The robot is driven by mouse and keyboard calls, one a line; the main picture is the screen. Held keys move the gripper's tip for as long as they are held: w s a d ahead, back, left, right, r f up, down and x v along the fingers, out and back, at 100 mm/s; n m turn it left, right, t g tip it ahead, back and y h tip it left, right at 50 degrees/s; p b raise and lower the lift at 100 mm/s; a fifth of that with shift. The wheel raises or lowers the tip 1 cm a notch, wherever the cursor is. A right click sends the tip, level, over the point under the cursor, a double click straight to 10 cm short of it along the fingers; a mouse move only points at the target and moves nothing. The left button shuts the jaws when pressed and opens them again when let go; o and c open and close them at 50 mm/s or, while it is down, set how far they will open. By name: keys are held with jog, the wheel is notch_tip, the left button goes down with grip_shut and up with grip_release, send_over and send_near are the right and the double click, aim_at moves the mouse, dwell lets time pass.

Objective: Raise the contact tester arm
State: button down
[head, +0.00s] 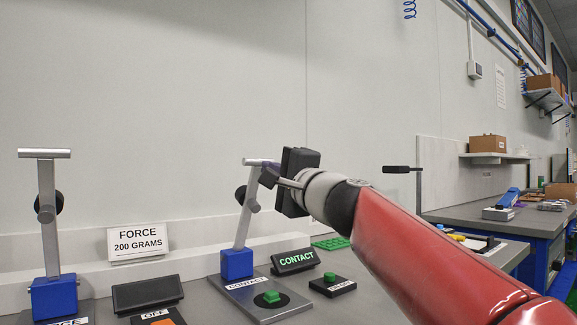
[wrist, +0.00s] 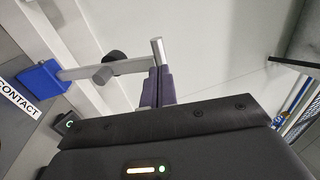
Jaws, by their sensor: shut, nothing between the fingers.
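The contact tester arm (head: 244,220) is a silver bar rising from a blue block (head: 237,263) on a plate marked CONTACT. It stands nearly upright, leaning a little right, with a short crossbar at its top and a dark round knob partway up. My gripper (head: 267,174) is at the upper right of the arm, its purple fingers close by the crossbar. In the wrist view the shut fingers (wrist: 157,88) lie against or just beside the crossbar end of the arm (wrist: 120,68); I cannot tell if they touch. Nothing is between them.
A lit green CONTACT sign (head: 296,261) stands right of the block, with a green button (head: 271,296) in front and another button box (head: 332,284) beside it. A similar force tester (head: 50,235) stands at left, by a FORCE 200 GRAMS sign (head: 138,241). The wall is close behind.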

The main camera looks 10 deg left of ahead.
aim_at(260, 159)
jog(key=shift+x, duration=0.85)
jog(key=shift+w+a+r+p, duration=0.25)
jog(key=shift+r+p, duration=0.1)
jog(key=shift+p, duration=0.2)
jog(key=shift+r+p+x, duration=0.2)
jog(key=shift+p+x, duration=0.35)
jog(key=shift+x, duration=0.55)
jog(key=shift+d+f, duration=0.1)
